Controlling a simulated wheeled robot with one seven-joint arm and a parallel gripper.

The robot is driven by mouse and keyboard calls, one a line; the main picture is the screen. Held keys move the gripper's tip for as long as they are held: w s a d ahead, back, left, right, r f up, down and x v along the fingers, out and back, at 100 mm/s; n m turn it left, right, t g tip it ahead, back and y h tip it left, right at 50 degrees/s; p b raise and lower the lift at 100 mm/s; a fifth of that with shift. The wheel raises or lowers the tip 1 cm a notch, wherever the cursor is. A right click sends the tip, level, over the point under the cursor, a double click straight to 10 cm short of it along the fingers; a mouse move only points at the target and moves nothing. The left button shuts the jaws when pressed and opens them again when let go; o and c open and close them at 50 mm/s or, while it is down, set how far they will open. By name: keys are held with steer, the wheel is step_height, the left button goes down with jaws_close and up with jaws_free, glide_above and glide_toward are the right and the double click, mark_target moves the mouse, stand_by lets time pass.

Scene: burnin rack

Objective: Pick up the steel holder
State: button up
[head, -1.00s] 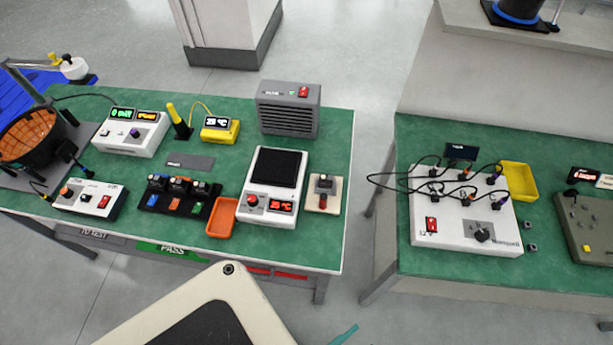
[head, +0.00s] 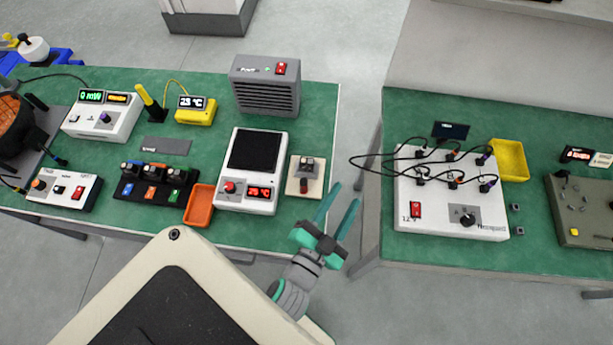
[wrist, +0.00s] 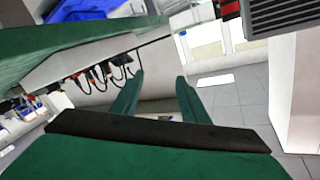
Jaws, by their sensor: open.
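A small grey metal piece (head: 307,164), which looks like the steel holder, sits on a cream board at the right end of the left bench, beside the white hot plate. It is too small to identify for certain. My gripper (head: 338,204) is in front of the bench's right edge, to the right of the cream board and apart from it. Its two green fingers are spread, with nothing between them. The wrist view shows the open fingers (wrist: 160,77) pointing past a bench toward the floor and wall; the holder cannot be made out there.
The white hot plate (head: 254,147) and an orange tray (head: 199,206) stand left of the cream board. A grey fan box (head: 265,88) is behind. A black rack (head: 150,190) holds several coloured-label pieces. An open gap separates the left bench from the right bench (head: 450,112).

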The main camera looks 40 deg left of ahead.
steer(key=w+a+r+n+g+y, duration=0.1)
steer(key=w+a+r+y, duration=0.25)
steer(key=a+r, duration=0.25)
steer(key=w+a+r+n+y, duration=0.2)
steer(key=w+a+r+y, duration=0.15)
steer(key=a+r, duration=0.3)
steer(key=w+a+r+n+g+y, duration=0.1)
steer(key=w+a+r+y, duration=0.3)
steer(key=a, duration=0.3)
steer(key=s+a+r+n+g+y, duration=0.5)
steer(key=s+a+r+n+g, duration=0.2)
steer(key=a+r+n+g, duration=0.3)
steer(key=s+a+f+n+g+h, duration=0.2)
steer(key=s+a+f+n+g, duration=0.1)
steer(key=s+a+n+g, duration=0.25)
steer(key=n+h, duration=0.3)
steer(key=h, duration=1.4)
glide_above(304, 181)
step_height(304, 181, down, 23)
steer(key=shift+r, duration=0.1)
steer(key=shift+f, duration=3.3)
